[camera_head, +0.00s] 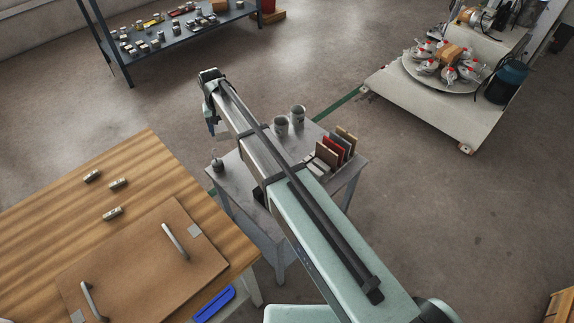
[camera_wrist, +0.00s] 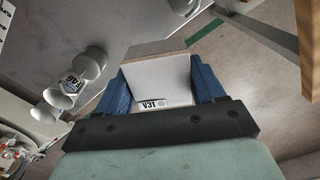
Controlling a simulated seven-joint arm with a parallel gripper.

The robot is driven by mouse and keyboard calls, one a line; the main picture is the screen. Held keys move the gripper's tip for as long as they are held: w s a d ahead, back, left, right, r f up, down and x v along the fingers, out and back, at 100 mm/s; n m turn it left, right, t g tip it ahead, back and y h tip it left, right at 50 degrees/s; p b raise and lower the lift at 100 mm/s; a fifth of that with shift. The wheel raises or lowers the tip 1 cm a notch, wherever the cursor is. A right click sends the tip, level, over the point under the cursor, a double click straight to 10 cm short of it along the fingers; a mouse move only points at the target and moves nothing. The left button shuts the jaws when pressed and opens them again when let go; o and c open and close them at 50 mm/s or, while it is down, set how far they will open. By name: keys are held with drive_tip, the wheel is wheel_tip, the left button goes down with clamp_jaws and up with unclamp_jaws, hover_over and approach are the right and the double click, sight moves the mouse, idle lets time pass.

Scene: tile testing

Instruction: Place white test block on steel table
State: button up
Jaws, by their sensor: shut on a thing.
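My gripper (camera_wrist: 160,68) is shut on the white test block (camera_wrist: 165,82) in the wrist view. Its blue fingers press the block from both sides, and a "V31" label shows on the block's face. In the head view, a blue finger of my gripper (camera_head: 212,128) shows at the arm's far end, and the block is hidden there. The grey steel table (camera_head: 232,176) stands in the middle of the head view, partly covered by my arm. Its top also shows at the upper left of the wrist view (camera_wrist: 135,22). The block is held near the table's edge, and its height above it is unclear.
Two grey cups (camera_head: 298,115) and a rack of coloured tiles (camera_head: 335,148) stand on the steel table. A small dark-topped item (camera_head: 217,164) is at its left corner. A wooden table (camera_head: 60,205) with a brown board (camera_head: 140,265) is at left.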

drive_tip(key=s+d+f+n, duration=0.2)
drive_tip(key=s+d, duration=0.5)
drive_tip(key=d, duration=0.5)
drive_tip(key=shift+w+f+n, duration=0.1)
drive_tip(key=shift+f+n, duration=0.85)
drive_tip(key=shift+f, duration=1.5)
drive_tip(key=shift+f+n, duration=0.95)
drive_tip(key=shift+f, duration=1.5)
drive_tip(key=shift+f, duration=0.2)
drive_tip(key=o, duration=1.3)
drive_tip(key=shift+o, duration=0.2)
drive_tip(key=shift+r, duration=0.15)
wheel_tip(320, 180, up, 12)
